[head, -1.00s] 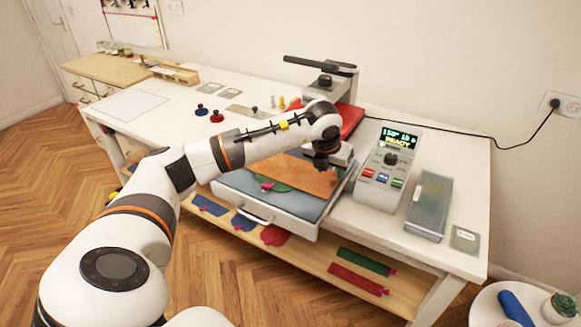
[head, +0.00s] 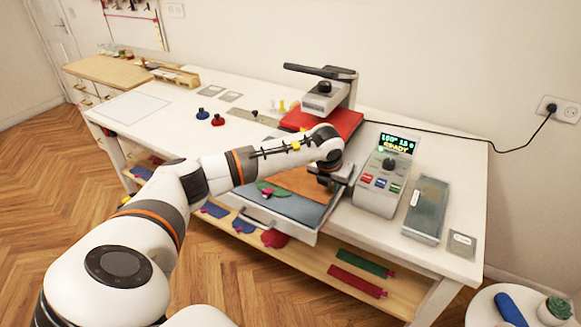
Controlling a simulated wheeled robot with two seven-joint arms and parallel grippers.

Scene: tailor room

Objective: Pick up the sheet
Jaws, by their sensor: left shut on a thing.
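The orange-brown sheet (head: 303,181) lies over the rear part of the pulled-out press tray (head: 303,236), partly hidden behind my left arm. In front of it a blue cloth (head: 293,207) shows on the tray, with a green leaf-like piece (head: 270,189) and a pink bit on it. My left gripper (head: 322,187) is shut at the sheet's right side and holds it. The arm hides part of the sheet, and I cannot tell how far it is lifted. My right gripper is not in view.
The heat press (head: 322,97) with its red pad (head: 336,123) stands behind the tray. A control box (head: 382,172) reading READY is close to the gripper's right, with a grey slab (head: 426,208) beyond. Coloured pieces lie on the lower shelf (head: 318,268).

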